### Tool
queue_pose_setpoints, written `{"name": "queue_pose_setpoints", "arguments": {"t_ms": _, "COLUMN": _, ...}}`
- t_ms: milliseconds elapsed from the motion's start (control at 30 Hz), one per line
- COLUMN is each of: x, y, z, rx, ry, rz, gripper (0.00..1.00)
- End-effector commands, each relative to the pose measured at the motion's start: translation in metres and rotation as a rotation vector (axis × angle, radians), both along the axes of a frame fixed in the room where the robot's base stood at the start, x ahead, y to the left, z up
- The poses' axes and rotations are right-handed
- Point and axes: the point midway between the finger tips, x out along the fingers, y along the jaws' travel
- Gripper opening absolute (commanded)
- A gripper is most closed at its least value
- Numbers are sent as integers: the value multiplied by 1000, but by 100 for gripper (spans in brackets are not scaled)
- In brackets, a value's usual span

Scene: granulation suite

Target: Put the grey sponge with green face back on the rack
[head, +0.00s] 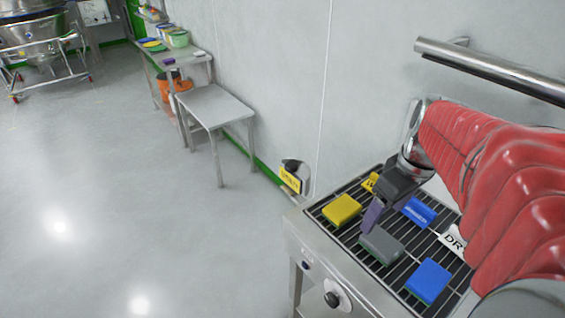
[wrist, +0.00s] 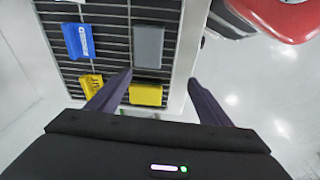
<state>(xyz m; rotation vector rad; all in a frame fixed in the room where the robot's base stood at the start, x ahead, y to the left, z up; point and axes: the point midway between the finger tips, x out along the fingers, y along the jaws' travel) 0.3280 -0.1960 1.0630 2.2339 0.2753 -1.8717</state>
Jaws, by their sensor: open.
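The grey sponge with green face (head: 382,245) lies flat on the slatted rack (head: 345,238) in the head view, grey side up with a green edge low on its side. In the wrist view the grey sponge (wrist: 148,47) lies near the rack's edge, beyond my fingertips. My gripper (head: 373,214) is above the rack, with nothing between its fingers. In the wrist view my gripper (wrist: 161,76) has its two dark fingers spread wide, one over the rack and one past its edge. How high the fingertips are above the slats I cannot tell.
A yellow sponge (head: 341,209) and a blue sponge (head: 428,281) lie on the rack either side of the grey one. A blue item (head: 418,212) and a yellow tag (head: 370,182) are behind. A steel rail (head: 490,70) is on the wall.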

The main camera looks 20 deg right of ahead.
Motion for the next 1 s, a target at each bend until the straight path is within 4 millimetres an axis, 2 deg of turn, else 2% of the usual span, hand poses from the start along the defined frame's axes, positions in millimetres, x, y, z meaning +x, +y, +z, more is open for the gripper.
{"name": "queue_pose_setpoints", "arguments": {"t_ms": 33, "x": 2, "y": 16, "z": 4, "rx": -10, "ry": -16, "rz": -5, "gripper": 73}}
{"name": "queue_pose_setpoints", "arguments": {"t_ms": 200, "x": 4, "y": 63, "z": 12, "rx": -27, "ry": -72, "rz": -67, "gripper": 73}}
{"name": "queue_pose_setpoints", "arguments": {"t_ms": 600, "x": -15, "y": 161, "z": 22, "rx": 21, "ry": -240, "rz": -203, "gripper": 73}}
{"name": "queue_pose_setpoints", "arguments": {"t_ms": 800, "x": -27, "y": 190, "z": 22, "rx": 73, "ry": -302, "rz": -255, "gripper": 73}}
{"name": "queue_pose_setpoints", "arguments": {"t_ms": 1000, "x": -30, "y": 196, "z": 21, "rx": 89, "ry": -314, "rz": -274, "gripper": 73}}
